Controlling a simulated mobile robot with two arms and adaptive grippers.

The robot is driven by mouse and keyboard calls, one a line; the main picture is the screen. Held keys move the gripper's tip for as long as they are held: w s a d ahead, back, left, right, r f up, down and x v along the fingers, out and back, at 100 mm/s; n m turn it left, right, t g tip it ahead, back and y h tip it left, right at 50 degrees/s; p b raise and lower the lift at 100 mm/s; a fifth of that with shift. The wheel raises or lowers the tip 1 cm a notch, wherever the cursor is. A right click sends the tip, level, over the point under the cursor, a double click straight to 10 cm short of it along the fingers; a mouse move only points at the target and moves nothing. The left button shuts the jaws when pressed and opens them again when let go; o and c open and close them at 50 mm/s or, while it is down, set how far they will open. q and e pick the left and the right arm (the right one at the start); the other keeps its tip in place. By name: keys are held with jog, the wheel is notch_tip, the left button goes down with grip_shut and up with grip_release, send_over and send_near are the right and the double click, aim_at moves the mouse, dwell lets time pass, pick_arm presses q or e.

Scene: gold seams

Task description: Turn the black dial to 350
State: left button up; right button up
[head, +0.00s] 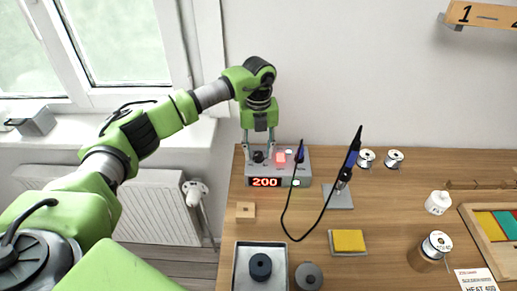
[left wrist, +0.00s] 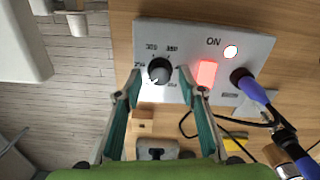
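The black dial (head: 258,157) is on the left of the grey soldering station (head: 304,172), whose red display reads 200. In the left wrist view the dial (left wrist: 159,70) has printed numbers around it, too small to read surely. Its pointer seems to face lower left. My left gripper (head: 258,148) points down over the dial. It is open, with one fingertip on each side of the dial in the left wrist view (left wrist: 160,78) and gaps between. Whether the fingertips are level with the dial is unclear. My right gripper is not in view.
A lit red switch (left wrist: 205,73) and a plugged blue cable (left wrist: 250,88) are right of the dial. The soldering iron (head: 350,160) leans in its stand. A yellow sponge (head: 348,240), solder spools and a printed card (head: 475,281) are on the table (head: 385,215).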

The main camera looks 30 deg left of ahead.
pick_arm(q)
jog(key=shift+f, duration=0.15)
grip_shut()
